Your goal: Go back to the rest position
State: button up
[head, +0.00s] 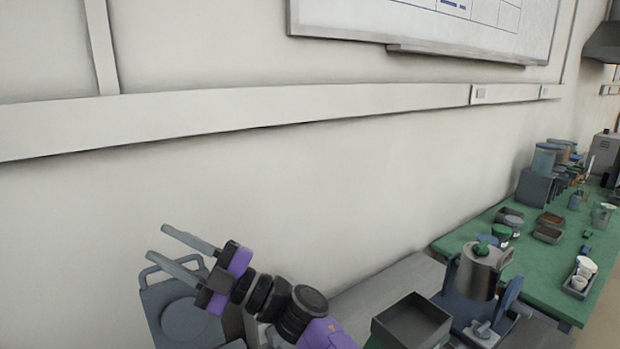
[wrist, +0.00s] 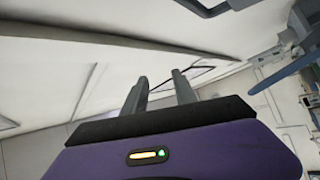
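My gripper (head: 180,254) is at the lower left of the head view, raised in front of the bare wall. Its two long grey fingers point up and to the left, with a clear gap between them and nothing held. In the wrist view my gripper (wrist: 158,90) shows two upright fingers standing apart, with only wall and ceiling behind them. My purple and black arm reaches in from the bottom of the head view.
A grey device with a handle (head: 180,310) is behind and below my gripper. Right of my arm are a dark open tray (head: 412,322) and a metal vessel in a blue frame (head: 480,272). A green-topped table (head: 545,262) holds jars and trays. The wall (head: 300,190) is bare.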

jog(key=s+d+f+m+t+h+b, duration=0.1)
jog(key=s+d+f+m+t+h, duration=0.45)
jog(key=d+m, duration=0.3)
jog(key=s+d+f+m+t+h+b, duration=0.1)
jog(key=s+d+f+m+t+h, duration=0.4)
jog(key=d+f+m+t, duration=0.3)
jog(key=s+d+f+m+t+h+b, duration=0.1)
jog(key=s+d+f+m+t+h, duration=0.45)
jog(key=d+m, duration=0.3)
jog(key=s+d+f+m+g+h+b, duration=0.1)
jog(key=s+d+f+g+h, duration=0.1)
jog(key=s+d, duration=0.4)
jog(key=s+d+f+m+g+h+b, duration=0.1)
jog(key=s+d+f, duration=0.4)
jog(key=s, duration=0.7)
jog(key=s+d+f+m+g+h, duration=0.1)
jog(key=s+d+f+g+h, duration=0.2)
jog(key=s+d, duration=0.4)
jog(key=shift+s+f+g+h+b, duration=0.2)
jog(key=shift+s+g+h+b, duration=0.3)
jog(key=shift+s, duration=0.75)
